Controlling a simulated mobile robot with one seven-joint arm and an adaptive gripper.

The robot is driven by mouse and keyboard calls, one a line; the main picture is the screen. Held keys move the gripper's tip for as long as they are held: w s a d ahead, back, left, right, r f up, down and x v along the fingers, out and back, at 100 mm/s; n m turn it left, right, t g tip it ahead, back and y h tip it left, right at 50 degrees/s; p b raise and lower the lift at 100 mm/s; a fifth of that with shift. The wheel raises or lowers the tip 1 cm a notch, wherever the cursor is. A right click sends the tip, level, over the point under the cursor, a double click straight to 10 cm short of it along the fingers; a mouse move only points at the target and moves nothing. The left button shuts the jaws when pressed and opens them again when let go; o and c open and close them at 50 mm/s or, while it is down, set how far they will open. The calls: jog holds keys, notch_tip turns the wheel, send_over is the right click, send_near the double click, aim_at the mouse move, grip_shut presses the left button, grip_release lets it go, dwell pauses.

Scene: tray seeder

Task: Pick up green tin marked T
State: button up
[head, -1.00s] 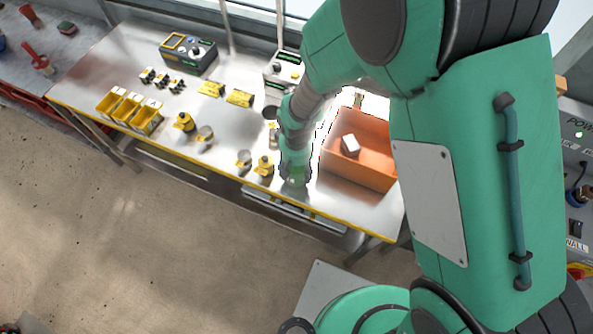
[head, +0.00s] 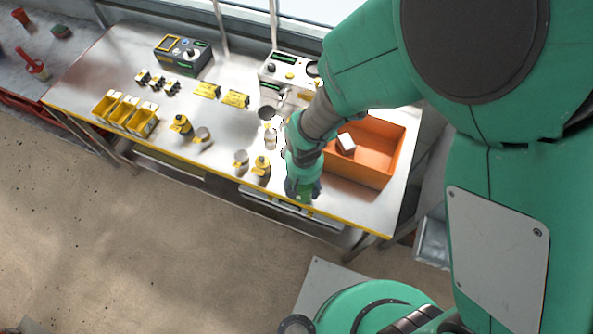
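My gripper (head: 303,191) hangs over the front edge of the metal bench (head: 222,170), left of the orange crate. It is small and seen from above and behind, so its fingers do not show clearly. A bright green patch shows at its lower end; I cannot tell if this is the tin or part of my arm. No green tin with a T can be made out elsewhere on the bench, and my arm hides part of it.
The orange crate (head: 385,135) holds a white block (head: 346,143). Left of my gripper stand a yellow bottle (head: 261,167) and a grey cup (head: 241,158). Yellow bins (head: 140,122) sit farther left. A white control box (head: 285,72) stands behind.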

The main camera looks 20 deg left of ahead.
jog(key=s+d, duration=0.5)
jog(key=shift+s+d+r+p, duration=0.2)
jog(key=shift+s+r+p, duration=0.1)
jog(key=shift+r, duration=0.1)
